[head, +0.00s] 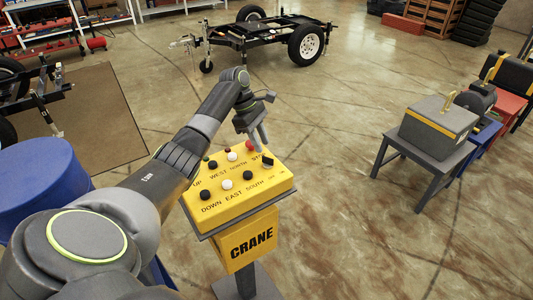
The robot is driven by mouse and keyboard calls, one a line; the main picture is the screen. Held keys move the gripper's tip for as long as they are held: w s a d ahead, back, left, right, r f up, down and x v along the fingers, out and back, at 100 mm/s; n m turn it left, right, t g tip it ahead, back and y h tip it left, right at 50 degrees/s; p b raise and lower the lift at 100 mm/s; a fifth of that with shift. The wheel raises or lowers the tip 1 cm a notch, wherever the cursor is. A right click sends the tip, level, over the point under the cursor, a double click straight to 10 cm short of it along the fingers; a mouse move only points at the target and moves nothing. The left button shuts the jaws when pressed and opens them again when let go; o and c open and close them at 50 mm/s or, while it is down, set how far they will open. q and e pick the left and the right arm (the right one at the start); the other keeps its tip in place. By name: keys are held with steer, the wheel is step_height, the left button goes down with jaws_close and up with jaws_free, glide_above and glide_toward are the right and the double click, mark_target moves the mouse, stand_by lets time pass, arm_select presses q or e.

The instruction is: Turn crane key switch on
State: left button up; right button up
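The yellow crane control box (238,185) stands on a grey post, with "CRANE" printed on its front. Its sloped top carries black, white and red buttons with labels such as DOWN, EAST and SOUTH. A small black switch (267,161) sits near the top's right end and looks like the key switch; its on or off setting is too small to read. My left gripper (262,147) points down just above this switch. Its fingers look close together, and I cannot tell whether they touch the switch. My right gripper is not in view.
A blue drum (42,187) stands at the left. A grey box with a yellow handle (438,122) rests on a small table at the right. A black wheeled trailer frame (262,35) is at the back. The floor right of the control box is open.

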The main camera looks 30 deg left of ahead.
mark_target(268, 158)
arm_select(q)
steer(key=x, duration=0.4)
steer(key=shift+s+d+p, duration=0.1)
steer(key=shift+d+p, duration=0.1)
steer(key=shift+p, duration=0.15)
steer(key=shift+x, duration=0.75)
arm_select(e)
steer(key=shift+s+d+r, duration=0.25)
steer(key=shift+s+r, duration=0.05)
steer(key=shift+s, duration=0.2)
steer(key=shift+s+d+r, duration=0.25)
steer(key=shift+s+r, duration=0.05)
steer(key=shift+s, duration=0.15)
arm_select(q)
steer(key=shift+a, duration=0.1)
jaws_close()
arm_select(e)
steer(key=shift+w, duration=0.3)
